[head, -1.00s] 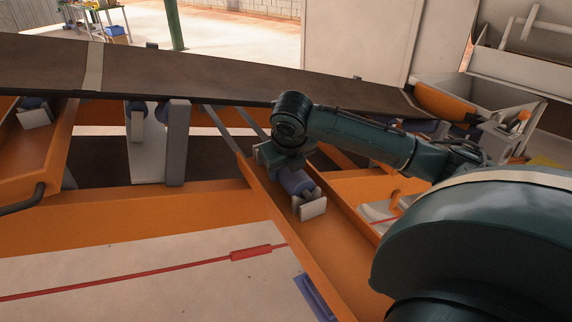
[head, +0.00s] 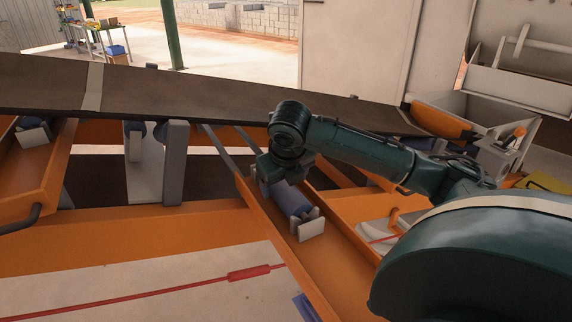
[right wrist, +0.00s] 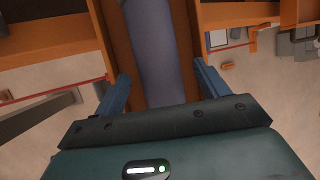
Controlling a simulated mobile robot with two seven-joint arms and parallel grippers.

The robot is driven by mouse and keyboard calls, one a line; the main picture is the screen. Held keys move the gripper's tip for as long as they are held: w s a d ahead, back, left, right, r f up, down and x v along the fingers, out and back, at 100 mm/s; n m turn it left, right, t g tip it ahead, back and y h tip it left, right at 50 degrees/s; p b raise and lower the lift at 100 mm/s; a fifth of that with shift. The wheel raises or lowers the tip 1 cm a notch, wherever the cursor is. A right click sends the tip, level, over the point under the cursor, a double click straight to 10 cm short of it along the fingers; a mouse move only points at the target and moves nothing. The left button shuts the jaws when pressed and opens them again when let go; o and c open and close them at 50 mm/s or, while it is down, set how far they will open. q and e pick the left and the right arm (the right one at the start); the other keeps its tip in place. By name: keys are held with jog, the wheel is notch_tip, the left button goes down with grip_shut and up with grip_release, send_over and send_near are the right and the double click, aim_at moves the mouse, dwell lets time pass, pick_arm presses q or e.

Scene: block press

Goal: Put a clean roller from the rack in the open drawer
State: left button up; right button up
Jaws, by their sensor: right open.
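A blue-grey roller (head: 291,199) lies lengthwise in the long orange open drawer (head: 345,262), with a pale end block at its near end. My right gripper (head: 268,172) is at the far end of this roller and partly hides it. In the right wrist view, my right gripper (right wrist: 162,72) is open, with one blue finger on each side of the roller (right wrist: 158,45). I cannot tell whether the fingers touch it. A white rack (head: 515,85) with a pale bar stands at the upper right. My left gripper is not in view.
A dark conveyor belt (head: 230,92) crosses above the drawers. Another orange drawer (head: 28,165) with a dark handle is at the left. A grey post (head: 175,162) stands beneath the belt. A red cord (head: 150,291) runs across the pale floor at the front.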

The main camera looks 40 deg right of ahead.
jog(key=v, duration=1)
jog(key=shift+r, duration=0.25)
jog(key=shift+s, duration=0.1)
